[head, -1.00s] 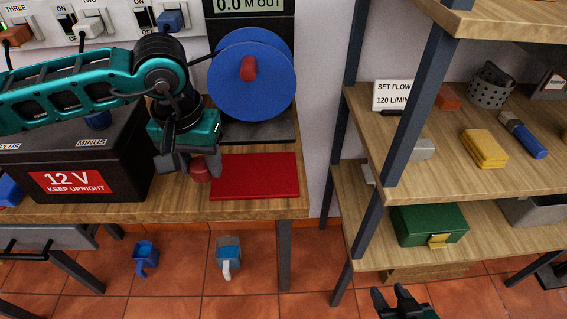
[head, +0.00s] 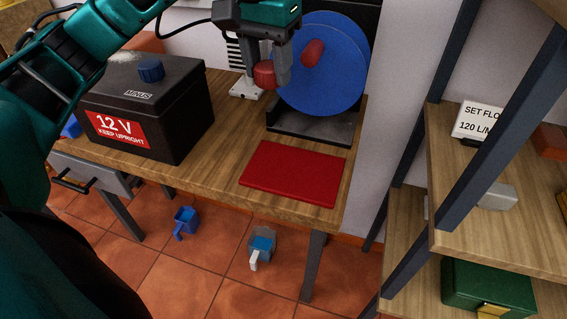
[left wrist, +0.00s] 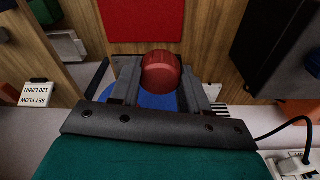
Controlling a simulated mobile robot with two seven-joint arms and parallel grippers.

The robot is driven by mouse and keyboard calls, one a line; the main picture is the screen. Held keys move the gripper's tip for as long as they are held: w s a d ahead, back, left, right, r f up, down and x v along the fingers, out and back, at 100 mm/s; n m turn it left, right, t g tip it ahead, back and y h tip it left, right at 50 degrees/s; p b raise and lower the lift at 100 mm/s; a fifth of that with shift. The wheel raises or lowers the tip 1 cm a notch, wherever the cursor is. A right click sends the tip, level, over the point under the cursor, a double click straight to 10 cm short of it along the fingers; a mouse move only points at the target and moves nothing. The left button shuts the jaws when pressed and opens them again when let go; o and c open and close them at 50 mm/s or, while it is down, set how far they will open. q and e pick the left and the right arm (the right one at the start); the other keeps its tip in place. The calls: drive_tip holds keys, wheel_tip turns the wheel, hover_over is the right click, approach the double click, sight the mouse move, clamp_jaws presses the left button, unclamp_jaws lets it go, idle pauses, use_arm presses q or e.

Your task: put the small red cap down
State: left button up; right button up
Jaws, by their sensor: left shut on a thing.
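My left gripper (head: 271,77) is shut on the small red cap (head: 264,74) and holds it up above the workbench, in front of the left side of the blue disc. In the left wrist view the cap (left wrist: 161,72) sits between the two dark fingers of the gripper (left wrist: 162,86). A flat red mat (head: 294,173) lies on the workbench (head: 215,172) near its front right, below and in front of the cap. The mat also shows at the top of the left wrist view (left wrist: 142,18). My right gripper is out of view.
A black 12 V battery box (head: 145,108) stands left on the bench. The blue disc (head: 330,80) with a red knob stands on a black base behind the mat. A shelf unit (head: 470,190) is at the right. The mat is bare.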

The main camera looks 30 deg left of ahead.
use_arm(q)
drive_tip(key=b, duration=0.4)
hover_over(273, 163)
drive_tip(key=f, duration=1.3)
drive_tip(key=shift+s+f, duration=0.25)
drive_tip(key=shift+f, duration=0.15)
drive_tip(key=shift+f+b, duration=0.35)
drive_tip(key=shift+f, duration=1.9)
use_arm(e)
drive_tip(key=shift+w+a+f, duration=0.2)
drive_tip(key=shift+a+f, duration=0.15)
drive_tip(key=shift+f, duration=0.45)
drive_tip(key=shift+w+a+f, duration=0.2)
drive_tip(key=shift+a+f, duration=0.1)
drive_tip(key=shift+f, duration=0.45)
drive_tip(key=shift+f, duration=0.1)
use_arm(q)
drive_tip(key=shift+f, duration=0.2)
drive_tip(key=o, duration=1.2)
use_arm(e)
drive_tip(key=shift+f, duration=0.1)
